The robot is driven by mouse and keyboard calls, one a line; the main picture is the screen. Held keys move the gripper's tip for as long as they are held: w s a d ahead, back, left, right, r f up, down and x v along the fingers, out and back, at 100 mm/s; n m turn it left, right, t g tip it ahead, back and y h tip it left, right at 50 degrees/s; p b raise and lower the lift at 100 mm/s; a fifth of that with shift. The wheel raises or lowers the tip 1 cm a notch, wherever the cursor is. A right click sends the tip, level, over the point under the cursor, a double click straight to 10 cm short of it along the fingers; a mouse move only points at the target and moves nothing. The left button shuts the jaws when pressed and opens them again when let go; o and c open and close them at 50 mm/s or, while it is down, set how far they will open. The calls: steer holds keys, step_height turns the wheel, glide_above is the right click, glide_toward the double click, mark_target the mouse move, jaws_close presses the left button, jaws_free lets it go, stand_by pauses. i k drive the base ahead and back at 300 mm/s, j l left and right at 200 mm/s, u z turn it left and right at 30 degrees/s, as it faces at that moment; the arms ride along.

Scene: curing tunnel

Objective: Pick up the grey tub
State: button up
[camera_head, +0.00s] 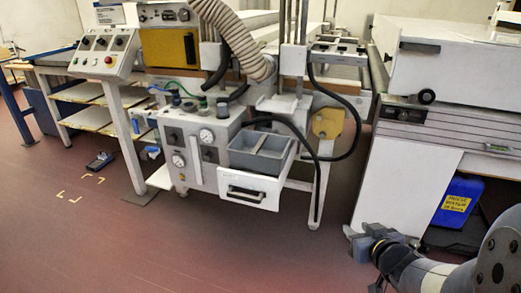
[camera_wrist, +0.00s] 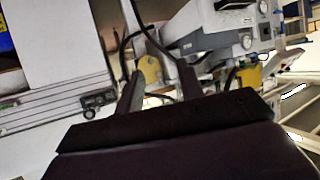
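The grey tub (camera_head: 255,166) is a rectangular open tub that appears divided into two compartments. It sits upright in a pulled-out white drawer (camera_head: 233,190) with a dark handle, in the middle of the head view. My gripper (camera_head: 358,236) is at the lower right of the head view, well to the right of the tub and apart from it. In the wrist view my gripper (camera_wrist: 161,84) shows two spread fingers with nothing between them. I cannot make out the tub in the wrist view.
Dark hoses (camera_head: 317,158) hang beside the drawer's right side. A white machine (camera_head: 410,160) stands right of it, with a blue container (camera_head: 458,201) underneath. A gauge panel (camera_head: 190,150) stands left of the drawer. The reddish floor (camera_head: 250,245) in front is clear.

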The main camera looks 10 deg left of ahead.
mark_target(265, 152)
steer(key=i+j+z, duration=0.2)
steer(key=j, duration=0.4)
steer(key=i+j+z, duration=0.2)
steer(key=j, duration=0.4)
steer(key=i+j+z, duration=0.2)
steer(key=j, duration=0.45)
steer(key=i+j+z, duration=0.2)
steer(key=j, duration=0.45)
steer(key=j+z, duration=0.25)
steer(key=j, duration=0.4)
